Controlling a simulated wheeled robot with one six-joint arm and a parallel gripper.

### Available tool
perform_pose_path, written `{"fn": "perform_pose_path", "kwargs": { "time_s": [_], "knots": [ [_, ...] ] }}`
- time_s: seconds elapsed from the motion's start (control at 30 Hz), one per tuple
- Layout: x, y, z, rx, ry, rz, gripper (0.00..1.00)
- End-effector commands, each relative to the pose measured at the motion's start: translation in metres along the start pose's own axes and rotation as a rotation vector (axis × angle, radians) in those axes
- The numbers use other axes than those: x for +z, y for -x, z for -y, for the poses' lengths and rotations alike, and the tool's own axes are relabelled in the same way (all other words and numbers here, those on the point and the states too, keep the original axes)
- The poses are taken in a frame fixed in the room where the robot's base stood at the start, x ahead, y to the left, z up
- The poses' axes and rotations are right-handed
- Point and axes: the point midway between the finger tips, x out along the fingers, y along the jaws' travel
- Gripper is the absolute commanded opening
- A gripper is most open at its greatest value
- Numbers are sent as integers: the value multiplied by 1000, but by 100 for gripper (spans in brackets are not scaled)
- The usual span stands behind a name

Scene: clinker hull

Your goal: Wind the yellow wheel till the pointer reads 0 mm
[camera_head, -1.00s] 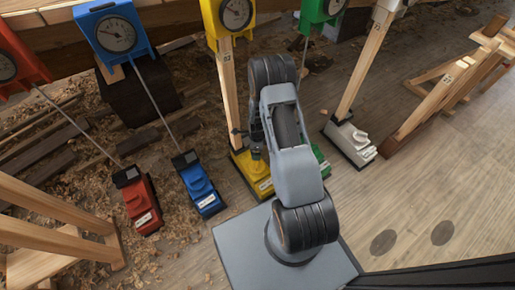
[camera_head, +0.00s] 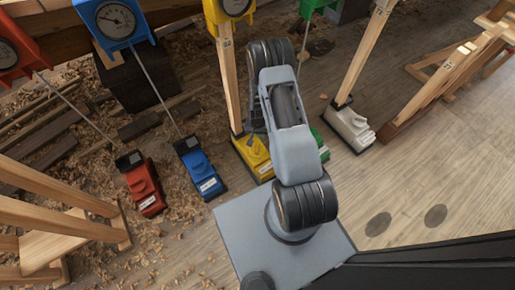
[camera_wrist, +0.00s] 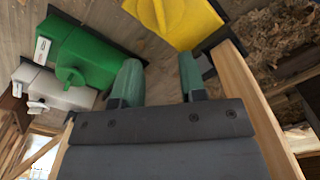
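The yellow unit's base (camera_head: 256,158) stands on the floor at the foot of a wooden post, partly hidden behind my arm. In the head view my arm hides most of the gripper.
A blue base (camera_head: 200,168) and a red base (camera_head: 141,184) stand to the left, a white base (camera_head: 349,127) to the right. A green base (camera_wrist: 82,55) stands beside the yellow one. Wooden posts (camera_head: 228,85) rise near my arm. Bare floor (camera_head: 440,150) lies at right.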

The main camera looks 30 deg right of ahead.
Motion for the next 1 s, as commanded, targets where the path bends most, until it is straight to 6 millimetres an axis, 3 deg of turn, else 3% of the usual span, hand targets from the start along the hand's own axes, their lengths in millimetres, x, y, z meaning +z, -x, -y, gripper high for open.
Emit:
{"fn": "perform_pose_path", "kwargs": {
  "time_s": [0.6, 0.8, 1.0],
  "knots": [
    [1, -108, 0, 1, 13, 1, 38],
    [0, -128, 0, 1, 13, 1, 38],
    [0, -135, 0, 0, 13, 0, 38]
  ]
}}
